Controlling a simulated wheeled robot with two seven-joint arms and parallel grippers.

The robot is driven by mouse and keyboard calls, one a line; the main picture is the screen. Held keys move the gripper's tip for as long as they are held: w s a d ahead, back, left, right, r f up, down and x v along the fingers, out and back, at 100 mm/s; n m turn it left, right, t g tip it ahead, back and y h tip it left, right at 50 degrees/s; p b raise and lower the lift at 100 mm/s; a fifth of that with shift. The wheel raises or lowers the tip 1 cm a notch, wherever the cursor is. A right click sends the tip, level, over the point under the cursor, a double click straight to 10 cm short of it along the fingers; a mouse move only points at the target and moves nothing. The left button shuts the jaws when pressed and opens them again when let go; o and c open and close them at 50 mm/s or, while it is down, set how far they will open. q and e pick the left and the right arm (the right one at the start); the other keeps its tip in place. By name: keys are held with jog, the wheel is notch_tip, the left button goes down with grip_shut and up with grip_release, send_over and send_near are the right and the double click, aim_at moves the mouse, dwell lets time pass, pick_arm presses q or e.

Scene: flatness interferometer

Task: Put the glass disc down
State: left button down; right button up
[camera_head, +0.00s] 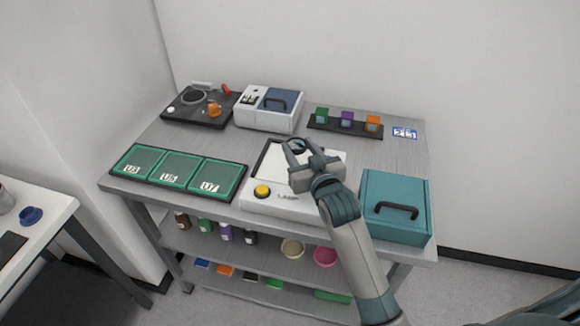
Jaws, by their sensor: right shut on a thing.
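My right gripper (299,149) reaches in from the lower right and is over the white lamp box. It is shut on a small round thing, seemingly the glass disc (298,144), which shows dark and bluish between the fingertips. Whether the disc touches the surface below cannot be told. The lamp box (285,205), with a pale top panel and a yellow button (262,191), is partly hidden by my right arm. To its left is a tray of green pads (176,168) labelled U5, U6 and U7; the pads look empty. My left gripper is not in view.
A teal case (395,190) with a dark handle stands at the right. Behind are a black device (200,106), a white and blue box (268,108) and a dark rack (344,125) with coloured blocks. Bare grey tabletop (395,155) shows at the back right. Bottles stand on the shelf below.

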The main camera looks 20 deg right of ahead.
jog(key=a, duration=0.1)
jog(key=s+a+f, duration=0.1)
jog(key=a+f, duration=0.1)
jog(key=shift+s+a+p, duration=0.1)
jog(key=shift+s+p, duration=0.15)
jog(key=shift+p, duration=0.05)
jog(key=shift+f, duration=0.1)
notch_tip(320, 180, down, 3)
jog(key=shift+f+p, duration=0.15)
jog(key=shift+p, duration=0.45)
jog(key=shift+f, duration=0.25)
jog(key=shift+f, duration=0.1)
jog(key=o, duration=1.1)
